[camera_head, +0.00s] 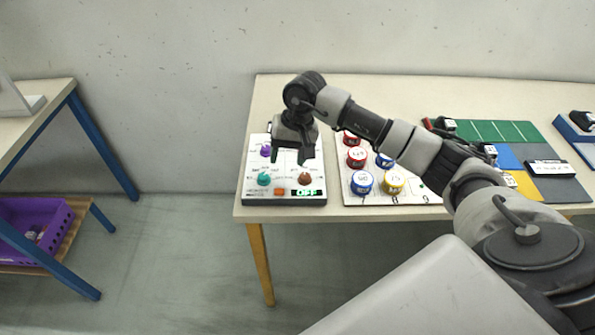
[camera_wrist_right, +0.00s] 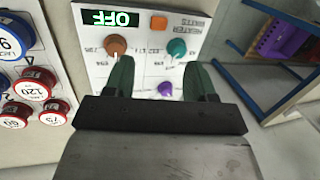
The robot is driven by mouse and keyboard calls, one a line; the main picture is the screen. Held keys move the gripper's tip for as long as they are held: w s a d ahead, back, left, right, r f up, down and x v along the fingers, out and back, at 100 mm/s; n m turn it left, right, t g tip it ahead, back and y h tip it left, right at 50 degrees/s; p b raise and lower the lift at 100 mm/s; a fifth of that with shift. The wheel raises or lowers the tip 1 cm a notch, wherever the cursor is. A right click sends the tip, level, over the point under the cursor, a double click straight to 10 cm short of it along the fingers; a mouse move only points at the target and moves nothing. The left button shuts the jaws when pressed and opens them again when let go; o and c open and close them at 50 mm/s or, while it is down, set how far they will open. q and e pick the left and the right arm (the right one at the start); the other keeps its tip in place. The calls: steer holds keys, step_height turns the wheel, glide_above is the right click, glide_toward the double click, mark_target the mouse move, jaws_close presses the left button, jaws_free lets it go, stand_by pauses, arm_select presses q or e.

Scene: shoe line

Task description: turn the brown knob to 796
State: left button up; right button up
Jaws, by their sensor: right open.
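The brown knob (camera_head: 305,178) is at the lower right of a white control panel (camera_head: 252,163), just above a small green display (camera_head: 309,193) that reads OFF. In the right wrist view the knob (camera_wrist_right: 116,45) shows beyond one fingertip, beside the display (camera_wrist_right: 111,18), which appears upside down there. My right gripper (camera_head: 291,158) is over the panel, above the knobs. I cannot tell the exact height above the panel. My left gripper is not in view.
Teal (camera_head: 264,179) and purple (camera_head: 265,150) knobs and an orange button (camera_head: 279,191) share the panel. A board with red, blue and yellow round pieces (camera_head: 361,182) stands close to its right. A purple crate (camera_head: 40,228) is low at the left.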

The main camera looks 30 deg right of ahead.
mark_target(305, 175)
steer(key=d+r+n+h, duration=0.1)
steer(key=d+r+h, duration=0.15)
steer(key=d, duration=0.25)
steer(key=shift+g, duration=0.3)
step_height(305, 175, down, 12)
steer(key=shift+r+p, duration=0.25)
steer(key=shift+p, duration=0.85)
steer(key=c, duration=0.9)
steer(key=shift+c, duration=0.2)
